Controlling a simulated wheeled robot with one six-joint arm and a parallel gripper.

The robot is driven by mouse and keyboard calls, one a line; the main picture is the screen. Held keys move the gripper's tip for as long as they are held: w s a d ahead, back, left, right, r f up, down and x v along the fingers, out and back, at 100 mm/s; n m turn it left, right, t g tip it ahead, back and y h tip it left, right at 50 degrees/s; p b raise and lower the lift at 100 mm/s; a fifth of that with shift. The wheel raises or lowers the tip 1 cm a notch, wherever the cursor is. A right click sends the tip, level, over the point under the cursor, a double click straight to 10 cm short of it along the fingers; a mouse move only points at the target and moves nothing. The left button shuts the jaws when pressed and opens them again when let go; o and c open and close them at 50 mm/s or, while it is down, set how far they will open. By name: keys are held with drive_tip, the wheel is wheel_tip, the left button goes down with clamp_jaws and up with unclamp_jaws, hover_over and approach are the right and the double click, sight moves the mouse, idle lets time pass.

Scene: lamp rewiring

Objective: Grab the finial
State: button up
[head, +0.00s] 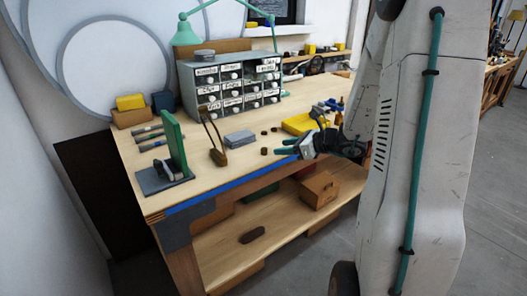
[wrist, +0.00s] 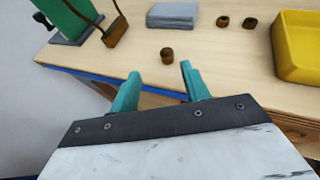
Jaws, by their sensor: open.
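Several small brown round pieces lie on the workbench (head: 215,178); I cannot tell for sure which is the finial. The nearest brown piece (wrist: 166,55) stands alone near the bench's front edge, and it also shows in the head view (head: 264,151). My gripper (wrist: 161,70) is open and empty, its two teal fingers apart. In the wrist view that piece lies just beyond the fingertips, between their lines and apart from both. In the head view my gripper (head: 279,147) is over the front edge, right of the piece. Two similar pieces (wrist: 222,21) (wrist: 250,22) sit farther back.
A yellow tray (wrist: 301,74) is to the right. A grey block (wrist: 174,15) lies behind the nearest piece. A green upright stand (head: 172,145) and a brown piece with a looped cord (head: 219,157) are to the left. A drawer cabinet (head: 188,92) stands behind.

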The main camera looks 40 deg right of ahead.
sight(269, 155)
drive_tip(key=shift+m, duration=0.3)
drive_tip(key=x, duration=0.5)
drive_tip(key=d+x, duration=0.1)
drive_tip(key=x, duration=0.1)
drive_tip(key=shift+w+a+f, duration=0.15)
drive_tip(key=shift+w+f, duration=0.25)
drive_tip(key=shift+w, duration=0.05)
clamp_jaws()
